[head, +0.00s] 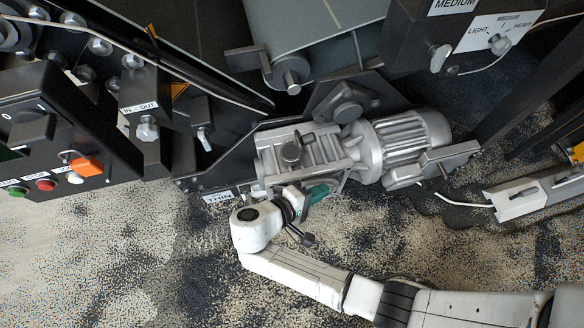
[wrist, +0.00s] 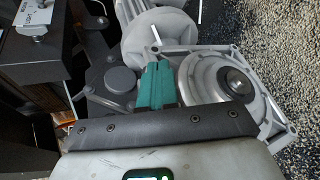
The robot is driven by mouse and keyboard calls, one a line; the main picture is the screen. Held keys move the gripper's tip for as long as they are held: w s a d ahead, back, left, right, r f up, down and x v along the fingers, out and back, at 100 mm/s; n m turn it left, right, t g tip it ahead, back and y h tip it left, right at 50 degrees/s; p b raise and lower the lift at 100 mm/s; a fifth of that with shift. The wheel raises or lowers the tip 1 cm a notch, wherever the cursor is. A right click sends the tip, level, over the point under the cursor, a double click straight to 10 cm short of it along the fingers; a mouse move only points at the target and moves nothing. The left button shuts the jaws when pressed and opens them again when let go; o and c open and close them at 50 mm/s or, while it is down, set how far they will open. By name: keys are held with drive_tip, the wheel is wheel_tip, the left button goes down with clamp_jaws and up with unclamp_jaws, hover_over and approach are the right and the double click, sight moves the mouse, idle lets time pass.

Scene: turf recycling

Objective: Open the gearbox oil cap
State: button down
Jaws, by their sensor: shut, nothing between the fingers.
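The grey metal gearbox (head: 325,142) sits at the centre of the head view, joined to a ribbed motor (head: 410,130) on its right. A dark round cap (head: 291,152) is on the gearbox's upper face and looks like the oil cap. My gripper (head: 320,191) is at the gearbox's near side, below and to the right of this cap and apart from it. In the wrist view its teal fingers (wrist: 156,72) are together and empty, beside the gearbox's round side cover (wrist: 212,78). I cannot make out the cap in the wrist view.
A dark control box (head: 60,150) with coloured buttons and an orange switch stands at the left. A dark plate with a round boss (head: 348,108) is behind the gearbox. A white cable (head: 465,202) runs to a box at the right.

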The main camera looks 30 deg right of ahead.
drive_tip(key=w+a+n+t+h+b, duration=0.2)
drive_tip(key=w+a+t, duration=0.1)
drive_tip(key=a+t, duration=0.3)
drive_tip(key=w+a+n+t+h+b, duration=0.3)
drive_tip(key=a+t, duration=0.1)
drive_tip(key=a, duration=0.4)
approach(307, 139)
drive_tip(key=w, duration=0.2)
drive_tip(key=w+f, duration=0.1)
drive_tip(key=shift+w+a+p, duration=0.2)
drive_tip(key=shift+a+p, duration=0.05)
drive_tip(key=shift+p, duration=0.1)
drive_tip(key=shift+s+d+r, duration=0.2)
drive_tip(key=shift+d, duration=0.25)
drive_tip(key=shift+s+d+r, duration=0.15)
drive_tip(key=shift+s+d, duration=0.05)
drive_tip(key=shift+d, duration=0.25)
drive_tip(key=shift+s+d+r, duration=0.2)
drive_tip(key=shift+d+r, duration=0.1)
drive_tip(key=shift+d, duration=0.35)
